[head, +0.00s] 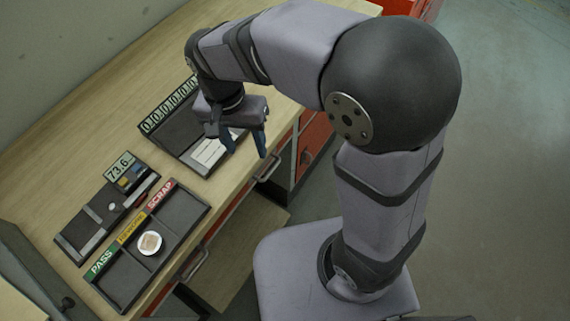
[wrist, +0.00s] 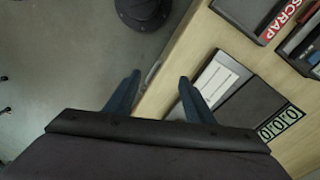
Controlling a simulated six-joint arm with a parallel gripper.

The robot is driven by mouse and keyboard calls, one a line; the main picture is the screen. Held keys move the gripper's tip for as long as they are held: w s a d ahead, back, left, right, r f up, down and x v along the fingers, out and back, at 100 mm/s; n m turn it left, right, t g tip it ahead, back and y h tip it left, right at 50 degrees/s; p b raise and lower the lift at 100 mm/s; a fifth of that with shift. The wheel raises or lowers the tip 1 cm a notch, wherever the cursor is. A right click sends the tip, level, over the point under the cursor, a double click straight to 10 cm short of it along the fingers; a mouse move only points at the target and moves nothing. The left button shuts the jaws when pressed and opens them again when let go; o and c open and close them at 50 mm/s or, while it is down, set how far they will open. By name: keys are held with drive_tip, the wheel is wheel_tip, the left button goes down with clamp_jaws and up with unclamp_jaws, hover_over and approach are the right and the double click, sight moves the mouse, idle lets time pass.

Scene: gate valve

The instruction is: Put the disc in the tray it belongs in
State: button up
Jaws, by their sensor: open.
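A pale round disc (head: 150,243) with a brownish centre lies in the middle compartment, labelled in yellow, of the sorting tray (head: 118,287). This tray also has a green PASS label (head: 102,262) and a red SCRAP label (head: 160,194). The SCRAP compartment looks empty, and so does the PASS compartment. My gripper (head: 244,150) is open and empty, above the front of another dark tray, well away from the disc. In the wrist view my gripper (wrist: 160,88) shows its two blue fingers apart with nothing between them. The disc is not in the wrist view.
The dark tray (head: 180,143) under my gripper has a row of digit tiles (head: 168,106) and a white card (head: 209,150). A gauge unit (head: 119,168) reading 73.6 stands by a dark fixture (head: 85,235). Drawers with handles (head: 270,170) line the bench front. Bare wood lies behind.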

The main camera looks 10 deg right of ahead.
drive_tip(key=s+d+f+n, duration=0.2)
drive_tip(key=s+d, duration=0.1)
drive_tip(key=d, duration=0.5)
drive_tip(key=s+d+f+n+y, duration=0.1)
drive_tip(key=s+d+f+n, duration=0.1)
drive_tip(key=d, duration=0.5)
drive_tip(key=shift+s+d+f+n, duration=0.3)
drive_tip(key=shift+s+d+f, duration=0.1)
drive_tip(key=shift+s+f, duration=0.35)
drive_tip(key=shift+s+r, duration=0.1)
